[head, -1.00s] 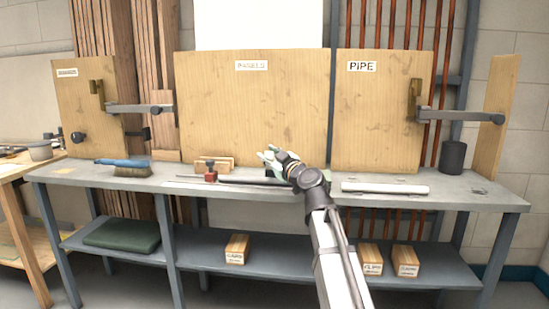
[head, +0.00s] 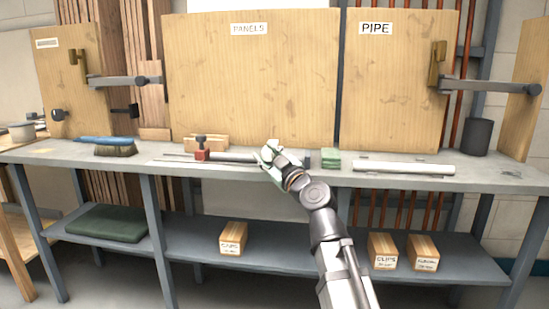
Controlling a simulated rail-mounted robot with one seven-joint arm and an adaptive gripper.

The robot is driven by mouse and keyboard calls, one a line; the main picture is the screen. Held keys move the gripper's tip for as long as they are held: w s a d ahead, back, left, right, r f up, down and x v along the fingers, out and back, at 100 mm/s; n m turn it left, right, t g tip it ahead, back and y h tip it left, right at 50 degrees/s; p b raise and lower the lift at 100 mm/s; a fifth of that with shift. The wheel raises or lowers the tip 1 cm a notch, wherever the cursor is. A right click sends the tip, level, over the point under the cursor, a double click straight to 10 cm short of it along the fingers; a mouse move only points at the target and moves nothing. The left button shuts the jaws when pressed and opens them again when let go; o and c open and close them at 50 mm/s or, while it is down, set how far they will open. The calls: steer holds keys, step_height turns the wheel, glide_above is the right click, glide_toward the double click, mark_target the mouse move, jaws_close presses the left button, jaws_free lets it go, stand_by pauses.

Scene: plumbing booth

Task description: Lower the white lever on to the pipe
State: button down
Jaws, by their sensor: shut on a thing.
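My gripper (head: 268,152) is over the middle of the bench, at the right end of a grey bar (head: 233,157). It appears shut on that end, though the fingers hide the contact. The bar runs left to a small red clamp (head: 202,155) with a dark knob. I cannot tell whether this bar is the white lever; it looks grey here. A white pipe-like bar (head: 403,168) lies flat on the bench to the right, below the PIPE sign (head: 375,28), apart from my gripper.
A green block (head: 330,159) sits just right of my gripper. A brush (head: 115,150) lies at left and a dark cup (head: 477,137) stands at right. Hinged grey arms (head: 490,87) (head: 125,80) stick out from the boards. Labelled wooden blocks (head: 233,238) are on the lower shelf.

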steer(key=shift+s+f, duration=0.25)
steer(key=shift+f, duration=0.35)
steer(key=c, duration=0.8)
jaws_free()
steer(key=shift+a+f, duration=0.1)
steer(key=shift+o, duration=0.2)
steer(key=shift+w, duration=0.1)
steer(key=shift+r, duration=0.2)
steer(key=v, duration=1.2)
